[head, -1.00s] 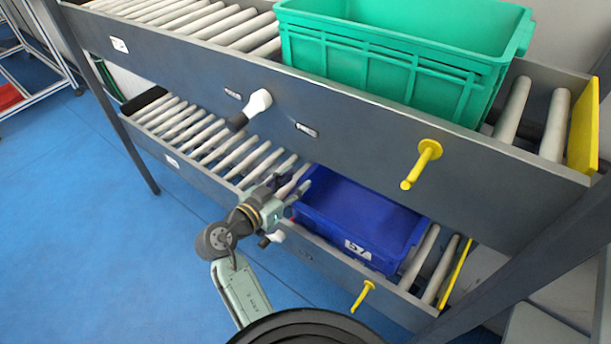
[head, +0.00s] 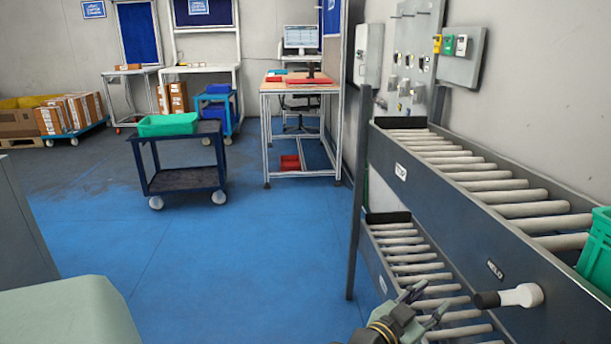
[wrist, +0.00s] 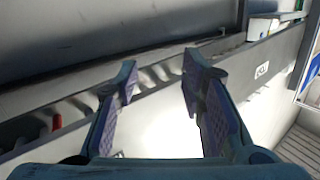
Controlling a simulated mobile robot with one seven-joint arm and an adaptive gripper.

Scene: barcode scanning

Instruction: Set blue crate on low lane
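The low lane (head: 412,258) is the lower roller track of the grey conveyor rack at the right of the head view. Its visible rollers are bare. The blue crate is not in the head view now. My gripper (head: 428,302) is at the bottom of that view, beside and over the near part of the low lane. In the wrist view my gripper (wrist: 160,72) has its two fingers well apart with nothing between them. A grey rail with a white label (wrist: 262,70) runs beyond the fingers.
The upper lane (head: 490,185) lies above the low one, with a green crate (head: 597,250) at the right edge and a black-and-white knob (head: 510,296) on its side. A dark cart (head: 185,178) carries a green bin (head: 168,124). Blue floor is open at left.

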